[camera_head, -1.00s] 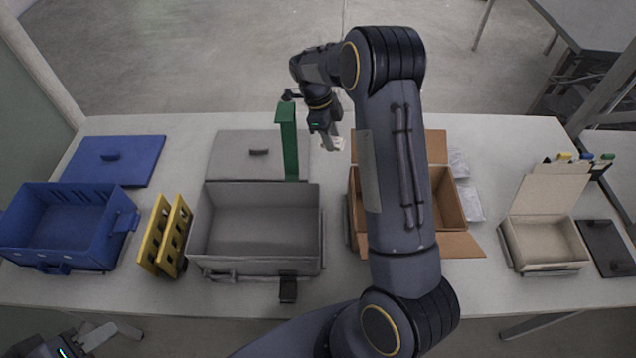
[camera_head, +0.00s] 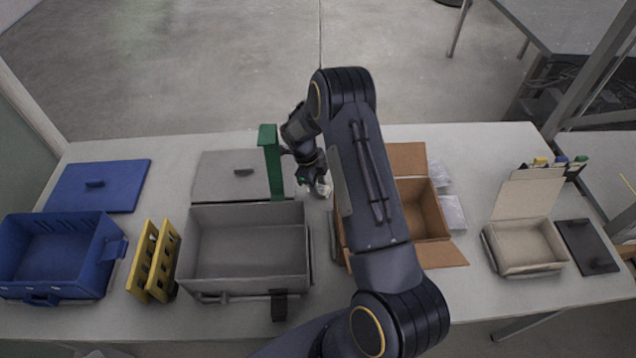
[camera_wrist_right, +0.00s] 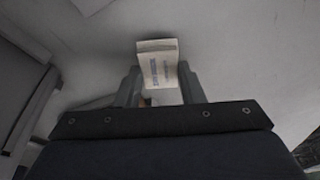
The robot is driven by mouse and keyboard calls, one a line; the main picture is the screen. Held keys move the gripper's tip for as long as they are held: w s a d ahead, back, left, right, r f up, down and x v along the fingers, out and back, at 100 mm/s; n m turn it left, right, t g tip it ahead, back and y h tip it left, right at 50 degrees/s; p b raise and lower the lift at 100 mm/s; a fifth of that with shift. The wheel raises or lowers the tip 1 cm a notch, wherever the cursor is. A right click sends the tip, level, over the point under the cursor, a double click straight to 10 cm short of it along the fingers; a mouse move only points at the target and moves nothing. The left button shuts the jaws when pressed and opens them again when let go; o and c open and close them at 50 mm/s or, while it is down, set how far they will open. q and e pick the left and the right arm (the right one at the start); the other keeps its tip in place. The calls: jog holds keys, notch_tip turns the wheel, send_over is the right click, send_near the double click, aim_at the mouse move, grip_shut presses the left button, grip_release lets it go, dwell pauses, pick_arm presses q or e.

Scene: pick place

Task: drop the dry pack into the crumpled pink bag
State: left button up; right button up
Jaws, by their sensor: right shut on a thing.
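The dry pack (camera_wrist_right: 158,70) is a small whitish packet with blue print. In the right wrist view it stands between the two fingers of my right gripper (camera_wrist_right: 160,88), which is shut on it. In the head view the right gripper (camera_head: 318,184) is low over the back of the table, just right of the green upright piece, and the pack (camera_head: 324,189) shows as a small white patch at its fingertips. I cannot tell whether the pack touches the table. I see no crumpled pink bag in either view. My left gripper is not in view.
A grey bin (camera_head: 245,250), blue crate (camera_head: 60,255), yellow rack (camera_head: 153,262), open cardboard box (camera_head: 428,210) and beige box (camera_head: 525,248) stand along the table (camera_head: 350,310). A tall green piece (camera_head: 271,165) rises close left of the gripper. My arm partly covers the cardboard box.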

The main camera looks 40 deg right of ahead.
jog(key=shift+f, duration=0.15)
jog(key=o, duration=1)
jog(key=shift+r, duration=0.2)
